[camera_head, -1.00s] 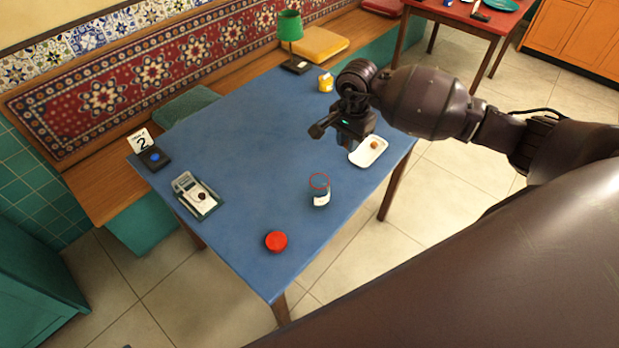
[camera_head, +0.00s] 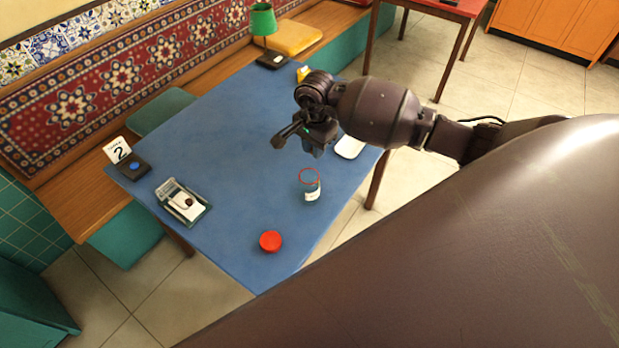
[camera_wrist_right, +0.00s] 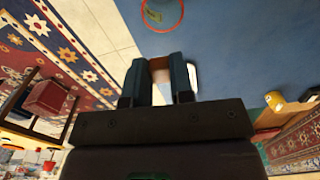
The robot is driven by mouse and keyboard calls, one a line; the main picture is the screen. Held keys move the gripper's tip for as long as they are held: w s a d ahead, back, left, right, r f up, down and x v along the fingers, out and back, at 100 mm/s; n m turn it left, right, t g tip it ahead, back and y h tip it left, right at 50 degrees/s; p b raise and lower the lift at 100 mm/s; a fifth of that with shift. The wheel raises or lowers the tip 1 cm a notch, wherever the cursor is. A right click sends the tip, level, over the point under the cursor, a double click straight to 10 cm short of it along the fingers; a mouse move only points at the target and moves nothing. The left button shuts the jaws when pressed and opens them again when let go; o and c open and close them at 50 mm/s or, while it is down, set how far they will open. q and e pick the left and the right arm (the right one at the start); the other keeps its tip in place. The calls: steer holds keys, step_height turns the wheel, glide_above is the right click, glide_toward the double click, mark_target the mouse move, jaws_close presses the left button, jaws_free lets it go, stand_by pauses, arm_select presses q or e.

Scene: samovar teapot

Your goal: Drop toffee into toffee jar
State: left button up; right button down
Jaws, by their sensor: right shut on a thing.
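The toffee jar (camera_head: 311,188) is clear glass with a red rim and a pale label. It stands upright and open on the blue table, and its rim shows at the top of the right wrist view (camera_wrist_right: 162,13). My right gripper (camera_head: 297,142) is above the table, behind the jar in the head view and apart from it. In the right wrist view its fingers (camera_wrist_right: 160,80) are shut on a small brown toffee (camera_wrist_right: 160,68). The toffee is hidden in the head view. My left gripper is out of view.
A red lid (camera_head: 270,241) lies near the table's front corner. A white tray (camera_head: 349,147) is at the right edge, partly behind my gripper. A scale (camera_head: 183,203) holding a small dark piece and a number stand (camera_head: 118,150) are at left. A green lamp (camera_head: 264,22) stands at the back.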

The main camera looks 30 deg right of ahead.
steer(key=shift+f, duration=0.5)
steer(key=c, duration=0.9)
jaws_free()
steer(key=shift+r, duration=0.15)
step_height(320, 180, up, 11)
steer(key=b, duration=0.1)
steer(key=shift+f, duration=0.2)
